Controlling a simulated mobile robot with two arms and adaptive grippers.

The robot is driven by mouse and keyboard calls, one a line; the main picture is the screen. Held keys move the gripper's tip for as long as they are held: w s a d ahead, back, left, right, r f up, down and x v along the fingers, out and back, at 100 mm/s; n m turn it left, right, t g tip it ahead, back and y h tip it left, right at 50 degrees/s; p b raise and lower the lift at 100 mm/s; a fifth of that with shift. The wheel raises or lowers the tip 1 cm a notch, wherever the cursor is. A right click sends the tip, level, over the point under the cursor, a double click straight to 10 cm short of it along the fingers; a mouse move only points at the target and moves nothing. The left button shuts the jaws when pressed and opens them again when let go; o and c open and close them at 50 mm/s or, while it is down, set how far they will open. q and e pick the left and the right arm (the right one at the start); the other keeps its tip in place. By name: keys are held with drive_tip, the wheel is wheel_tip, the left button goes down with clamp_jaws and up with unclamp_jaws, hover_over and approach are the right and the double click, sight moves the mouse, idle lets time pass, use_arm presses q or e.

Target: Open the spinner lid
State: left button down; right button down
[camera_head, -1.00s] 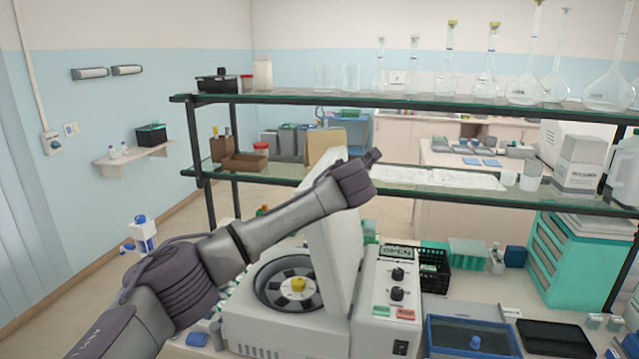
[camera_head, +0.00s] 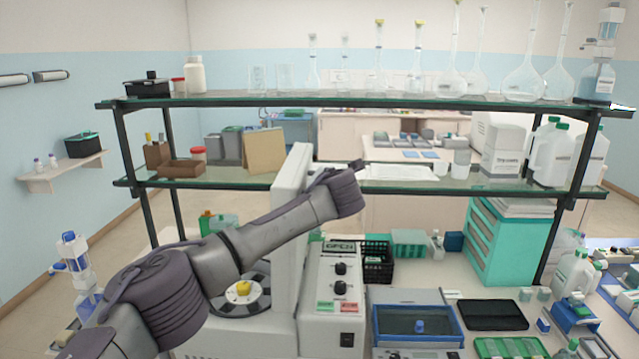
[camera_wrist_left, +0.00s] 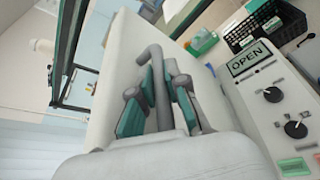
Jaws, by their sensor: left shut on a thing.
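The white spinner (camera_head: 323,282) stands on the bench, its lid (camera_head: 291,190) raised to roughly upright. The open bowl shows a dark rotor with a yellow knob (camera_head: 244,288), partly covered by my left arm. The spinner's display (camera_wrist_left: 249,60) reads "OPEN" in the left wrist view. My left gripper (camera_wrist_left: 157,82), with green pads, is shut on the grey lid handle (camera_wrist_left: 149,54) against the white lid face. In the head view my left arm crosses in front of the lid and its fingers are hidden. My right gripper is not in view.
A glass shelf rack (camera_head: 400,178) with flasks and bottles stands behind the spinner, close to the lid and my wrist. A black basket (camera_head: 375,262) is right of the spinner. A blue tray device (camera_head: 414,322) and a black pad (camera_head: 492,315) lie farther right.

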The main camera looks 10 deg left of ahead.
use_arm(q)
drive_tip(key=c, duration=1.4)
unclamp_jaws()
drive_tip(key=shift+c, duration=0.2)
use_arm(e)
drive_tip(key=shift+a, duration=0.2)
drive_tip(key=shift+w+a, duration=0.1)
use_arm(q)
drive_tip(key=v, duration=1.2)
drive_tip(key=shift+f, duration=0.15)
